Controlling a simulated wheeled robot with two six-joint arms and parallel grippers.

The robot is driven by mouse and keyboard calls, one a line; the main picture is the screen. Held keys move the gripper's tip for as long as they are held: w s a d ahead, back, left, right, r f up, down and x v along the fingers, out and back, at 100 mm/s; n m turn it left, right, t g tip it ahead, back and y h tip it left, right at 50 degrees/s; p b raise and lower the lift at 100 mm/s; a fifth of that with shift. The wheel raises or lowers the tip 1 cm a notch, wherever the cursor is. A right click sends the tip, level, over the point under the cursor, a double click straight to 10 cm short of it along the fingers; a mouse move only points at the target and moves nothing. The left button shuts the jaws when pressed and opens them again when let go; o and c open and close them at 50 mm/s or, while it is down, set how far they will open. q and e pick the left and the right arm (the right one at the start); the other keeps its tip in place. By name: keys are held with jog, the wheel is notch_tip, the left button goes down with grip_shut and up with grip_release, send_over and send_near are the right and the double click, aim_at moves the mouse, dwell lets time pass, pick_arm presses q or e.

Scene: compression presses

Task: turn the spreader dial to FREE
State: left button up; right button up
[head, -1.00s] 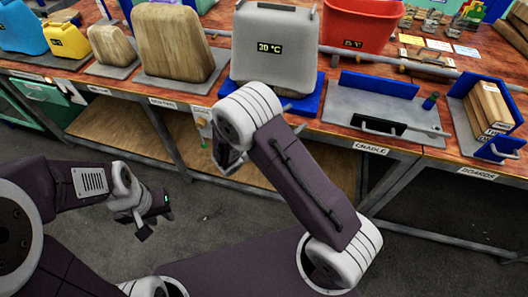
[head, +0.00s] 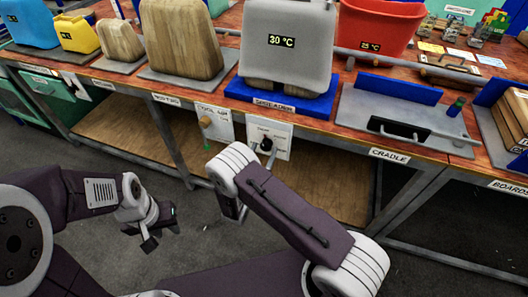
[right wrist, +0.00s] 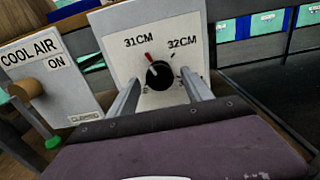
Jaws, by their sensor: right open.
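The spreader dial (right wrist: 160,75) is a black round knob with a red pointer on a white panel (right wrist: 112,45). In the right wrist view the pointer aims up and slightly left, towards the 31CM mark; 32CM is to its right. No FREE mark is visible; the lower panel is hidden by my gripper. In the head view the dial (head: 266,143) sits below the blue SPREADER base (head: 235,88). My right gripper (right wrist: 162,86) is open, its fingers on either side of the dial; contact cannot be told. My left gripper (head: 157,238) hangs away at the left, its opening unclear.
A COOL AIR panel (right wrist: 50,112) with a brown knob (right wrist: 27,88) stands left of the dial panel. Above is the bench with a grey 30 °C container (head: 288,50), a CRADLE station (head: 365,108) and a red container (head: 378,25). Floor space in front is clear.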

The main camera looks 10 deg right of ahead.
jog(key=shift+w+d, duration=0.2)
jog(key=shift+w, duration=0.1)
jog(key=shift+c, duration=0.3)
grip_shut()
